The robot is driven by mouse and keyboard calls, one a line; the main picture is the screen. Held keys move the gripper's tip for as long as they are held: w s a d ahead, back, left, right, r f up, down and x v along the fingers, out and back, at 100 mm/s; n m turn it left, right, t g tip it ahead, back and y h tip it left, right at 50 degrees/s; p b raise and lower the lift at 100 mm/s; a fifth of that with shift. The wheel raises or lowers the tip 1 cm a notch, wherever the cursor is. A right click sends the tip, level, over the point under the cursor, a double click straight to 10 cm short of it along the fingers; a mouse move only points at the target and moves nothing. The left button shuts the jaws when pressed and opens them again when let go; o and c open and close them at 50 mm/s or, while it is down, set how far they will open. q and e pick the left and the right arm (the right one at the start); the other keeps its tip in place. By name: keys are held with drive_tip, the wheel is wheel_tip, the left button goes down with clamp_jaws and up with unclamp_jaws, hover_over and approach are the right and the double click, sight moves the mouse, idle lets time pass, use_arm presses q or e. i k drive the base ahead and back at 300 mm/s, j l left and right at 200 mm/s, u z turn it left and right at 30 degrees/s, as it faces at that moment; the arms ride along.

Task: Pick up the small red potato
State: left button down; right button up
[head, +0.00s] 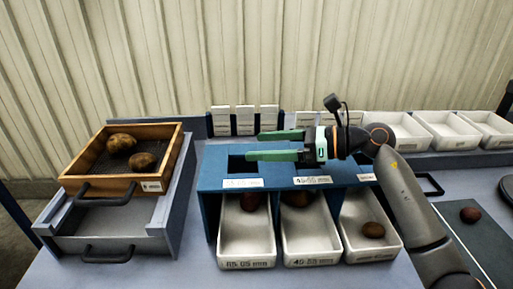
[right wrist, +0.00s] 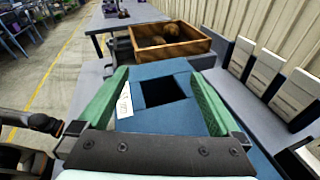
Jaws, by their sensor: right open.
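A small reddish-brown potato (head: 470,215) lies on a dark mat (head: 482,240) at the right of the table. Other potatoes sit in the white bins under the blue grader: a dark reddish one (head: 250,202) in the left bin, a brown one (head: 297,199) partly hidden in the middle bin, and a brown one (head: 373,229) in the right bin. My right gripper (head: 255,146) is open and empty above the blue grader (head: 212,172), its green fingers pointing left. In the right wrist view the fingers (right wrist: 160,75) straddle a square hole. My left gripper is out of view.
A wooden-framed sieve tray (head: 70,183) with two large potatoes stands on a grey drawer unit at the left. White trays (head: 447,130) and upright white boxes (head: 245,120) line the back. A dark round object (head: 507,189) sits at the right edge.

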sight(469, 214)
drive_tip(key=k, duration=1)
